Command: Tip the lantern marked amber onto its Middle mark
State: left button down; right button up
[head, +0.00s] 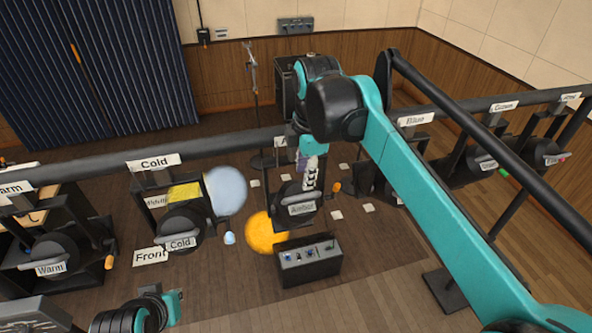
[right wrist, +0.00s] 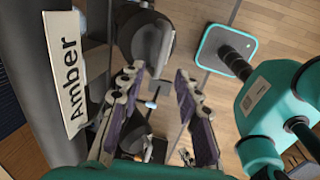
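The lantern marked amber (head: 288,190) is a black lamp hanging under the long dark bar. It bears an "Amber" plate (head: 302,209) and an orange knob on its right side. Its yoke is partly hidden by my right arm. My right gripper (head: 311,178) is just above and in front of this lantern. In the right wrist view its two purple-padded fingers (right wrist: 158,74) are apart with nothing clearly between them; the lantern body (right wrist: 150,40) lies just beyond. A Middle mark cannot be made out. Of my left arm only a wrist part shows at bottom left; its fingers do not show.
A round orange light patch (head: 262,234) lies below the amber lantern, beside a black control box (head: 308,262). The Cold lantern (head: 182,226) and Warm lantern (head: 58,252) hang to the left, others to the right. The bar (head: 235,143) runs close beside my right gripper.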

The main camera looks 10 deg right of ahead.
aim_at(304, 195)
jog(key=f, duration=0.5)
jog(key=w+f+p, duration=0.1)
jog(key=f, duration=0.1)
jog(key=shift+f, duration=0.25)
jog(key=shift+d, duration=0.1)
grip_shut()
